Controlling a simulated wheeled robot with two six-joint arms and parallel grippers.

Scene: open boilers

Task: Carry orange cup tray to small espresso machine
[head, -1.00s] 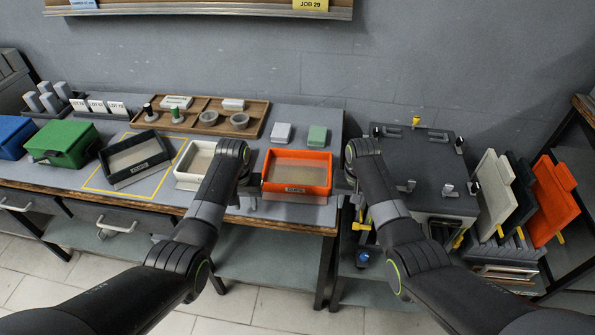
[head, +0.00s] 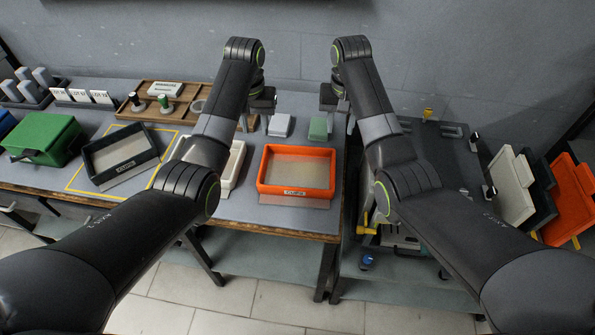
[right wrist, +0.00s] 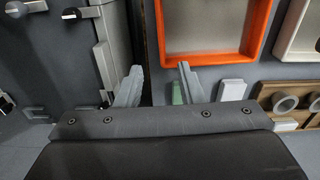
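The orange cup tray (head: 297,190), a shallow rectangular tray with a label on its front, rests on the grey workbench near its right end. Its rim also shows in the right wrist view (right wrist: 212,59). My left gripper (head: 256,122) is behind the tray's left end, apart from it, with its fingers apart and empty. My right gripper (head: 336,122) is behind the tray's right end; the right wrist view shows its fingers (right wrist: 160,82) spread with nothing between them. A dark-topped machine (head: 440,165), perhaps the small espresso machine, stands right of the bench, partly hidden by my right arm.
A white tray (head: 235,166) sits left of the orange one, partly behind my left arm. A green bin (head: 45,140) stands farther left. A green block (head: 319,128) lies behind the orange tray. Upright panels (head: 512,185) stand far right.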

